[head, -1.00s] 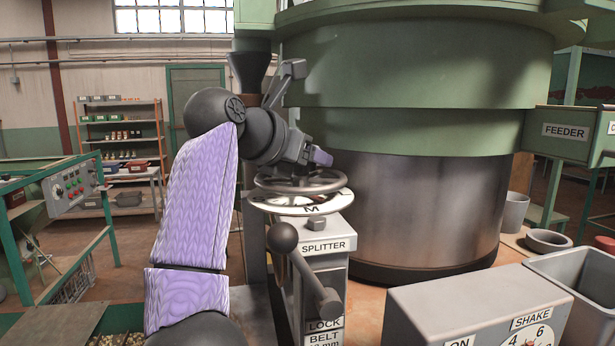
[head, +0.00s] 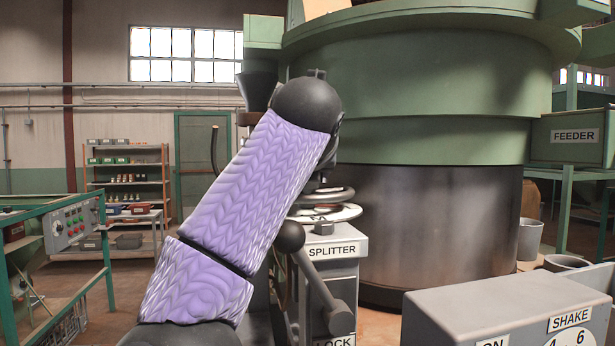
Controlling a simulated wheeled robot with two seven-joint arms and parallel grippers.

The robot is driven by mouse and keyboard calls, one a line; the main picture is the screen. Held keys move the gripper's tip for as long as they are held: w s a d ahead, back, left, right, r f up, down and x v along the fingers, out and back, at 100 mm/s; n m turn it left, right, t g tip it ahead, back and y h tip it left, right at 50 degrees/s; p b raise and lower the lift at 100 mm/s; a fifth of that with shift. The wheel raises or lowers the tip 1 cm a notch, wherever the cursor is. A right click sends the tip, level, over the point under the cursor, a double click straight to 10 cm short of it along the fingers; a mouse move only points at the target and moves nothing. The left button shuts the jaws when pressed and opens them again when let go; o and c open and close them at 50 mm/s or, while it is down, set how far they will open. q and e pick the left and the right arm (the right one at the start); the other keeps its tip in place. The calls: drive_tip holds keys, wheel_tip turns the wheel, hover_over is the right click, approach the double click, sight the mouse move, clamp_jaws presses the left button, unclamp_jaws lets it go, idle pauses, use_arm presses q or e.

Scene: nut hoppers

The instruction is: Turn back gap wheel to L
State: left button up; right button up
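The gap wheel (head: 327,196) is a dark grey handwheel lying flat on top of the grey splitter box (head: 335,248), above a white dial (head: 345,212). My purple arm crosses in front and covers the left part of the wheel and dial. No letter on the dial can be read. My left arm rises from the bottom, and its dark elbow joint is above the wheel. The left gripper is hidden behind this arm, so I cannot see its fingers or whether they touch the wheel. My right gripper is out of the picture.
A lever with a round knob (head: 338,319) sticks out at the splitter's front. The big green and steel drum (head: 430,220) stands close behind on the right. A grey SHAKE control box (head: 500,300) is at the lower right. A green-framed panel stand (head: 72,225) is at the left.

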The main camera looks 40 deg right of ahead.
use_arm(q)
drive_tip(key=shift+a+f, duration=0.1)
drive_tip(key=shift+a, duration=0.05)
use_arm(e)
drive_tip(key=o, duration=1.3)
use_arm(q)
drive_tip(key=shift+s+a, duration=0.1)
drive_tip(key=shift+a, duration=0.1)
drive_tip(key=shift+d, duration=0.1)
